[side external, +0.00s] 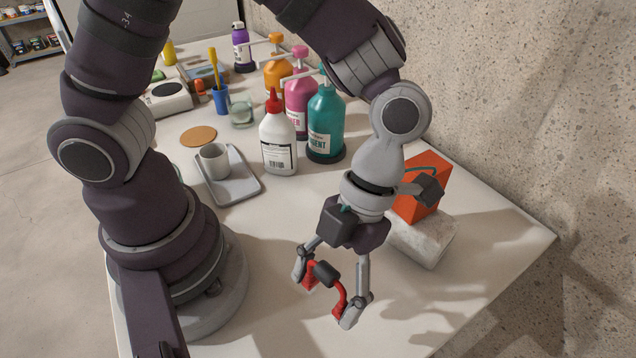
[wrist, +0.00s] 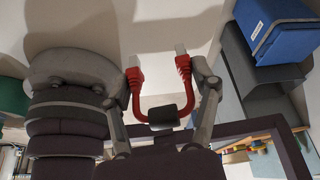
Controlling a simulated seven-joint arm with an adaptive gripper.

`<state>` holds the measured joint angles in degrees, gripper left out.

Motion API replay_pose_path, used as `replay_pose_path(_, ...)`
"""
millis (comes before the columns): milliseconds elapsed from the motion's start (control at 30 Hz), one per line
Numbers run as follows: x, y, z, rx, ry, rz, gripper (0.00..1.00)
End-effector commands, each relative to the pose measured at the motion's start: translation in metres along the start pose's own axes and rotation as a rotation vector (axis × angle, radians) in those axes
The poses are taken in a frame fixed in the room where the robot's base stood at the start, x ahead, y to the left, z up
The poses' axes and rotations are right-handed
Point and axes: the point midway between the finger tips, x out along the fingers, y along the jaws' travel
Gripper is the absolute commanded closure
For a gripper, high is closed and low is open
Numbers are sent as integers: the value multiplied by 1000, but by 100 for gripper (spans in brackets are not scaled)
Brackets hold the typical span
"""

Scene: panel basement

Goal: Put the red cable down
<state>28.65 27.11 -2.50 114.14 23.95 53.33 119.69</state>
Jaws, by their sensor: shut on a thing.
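The red cable (side external: 342,297) is a short U-shaped piece with a dark block at its middle. My gripper (side external: 326,295) is shut on it, with a finger on each side, above the front part of the white table. In the wrist view the cable (wrist: 136,98) shows between the fingers. Its two ends have red boots and pale plugs pointing away from my gripper. I cannot tell the exact gap between cable and table.
An orange box (side external: 428,172) sits on a pale stone block (side external: 432,240) behind my gripper at the right. A white bottle (side external: 278,145), a teal pump bottle (side external: 326,120) and a tray (side external: 240,184) with a cup (side external: 214,162) stand farther back. The table's front (side external: 420,325) is clear.

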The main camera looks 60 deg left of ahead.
Motion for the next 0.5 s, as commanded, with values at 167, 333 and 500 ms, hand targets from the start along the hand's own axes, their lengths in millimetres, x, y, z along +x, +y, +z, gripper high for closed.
replay_pose_path(167,7,-4,-12,182,2,78,66)
replay_pose_path(333,37,-3,0,193,4,85,66)
replay_pose_path(500,68,-3,13,190,4,84,66)
